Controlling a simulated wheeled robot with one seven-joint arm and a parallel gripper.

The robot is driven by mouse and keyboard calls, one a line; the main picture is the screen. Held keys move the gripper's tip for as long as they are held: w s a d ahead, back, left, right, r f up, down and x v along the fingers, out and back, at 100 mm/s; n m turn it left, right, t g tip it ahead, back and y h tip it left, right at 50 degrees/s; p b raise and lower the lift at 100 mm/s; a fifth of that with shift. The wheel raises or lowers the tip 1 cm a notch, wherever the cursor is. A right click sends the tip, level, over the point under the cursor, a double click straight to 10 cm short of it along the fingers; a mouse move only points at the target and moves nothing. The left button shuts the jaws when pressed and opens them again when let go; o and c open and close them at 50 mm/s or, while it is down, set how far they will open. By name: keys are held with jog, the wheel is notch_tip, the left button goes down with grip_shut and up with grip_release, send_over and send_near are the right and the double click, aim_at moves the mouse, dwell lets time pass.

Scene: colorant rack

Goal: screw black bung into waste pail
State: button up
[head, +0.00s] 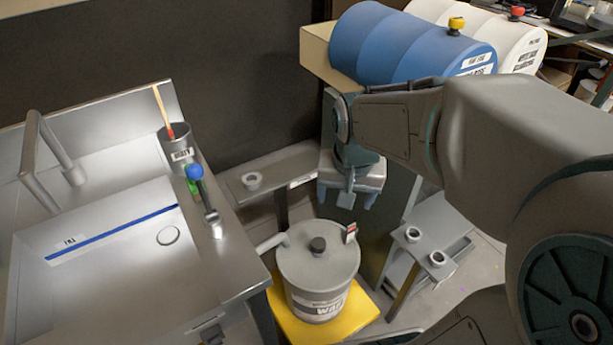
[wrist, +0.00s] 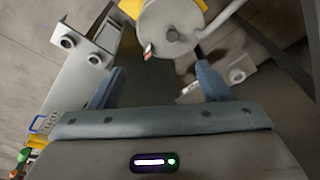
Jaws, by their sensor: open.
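The waste pail (head: 300,285) is a grey round drum with a white label, standing on a yellow base. My gripper (head: 347,198) is open and empty, pointing down, behind and slightly right of the pail in the head view. Its fingers (wrist: 160,82) are wide apart in the wrist view, clear of the pail.
A side pipe leaves the pail's left, and a small red-and-white tag (head: 351,233) stands at its lid's right edge. A low stand (head: 412,250) with ringed holders is right. A narrow shelf (head: 285,165) with one ring is behind.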

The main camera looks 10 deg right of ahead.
jog(key=w+f+m+g+b, duration=0.1)
jog(key=w+f+m+b, duration=0.5)
jog(key=w+f, duration=0.6)
jog(key=m+g+b, duration=0.1)
jog(key=m+b, duration=0.3)
jog(key=b, duration=0.4)
send_near(319, 243)
notch_tip(319, 243, down, 10)
jog(key=b, duration=0.3)
jog(key=shift+w+d+f, duration=0.1)
jog(key=shift+w, duration=0.1)
jog(key=c, duration=1.1)
jog(key=o, duration=0.9)
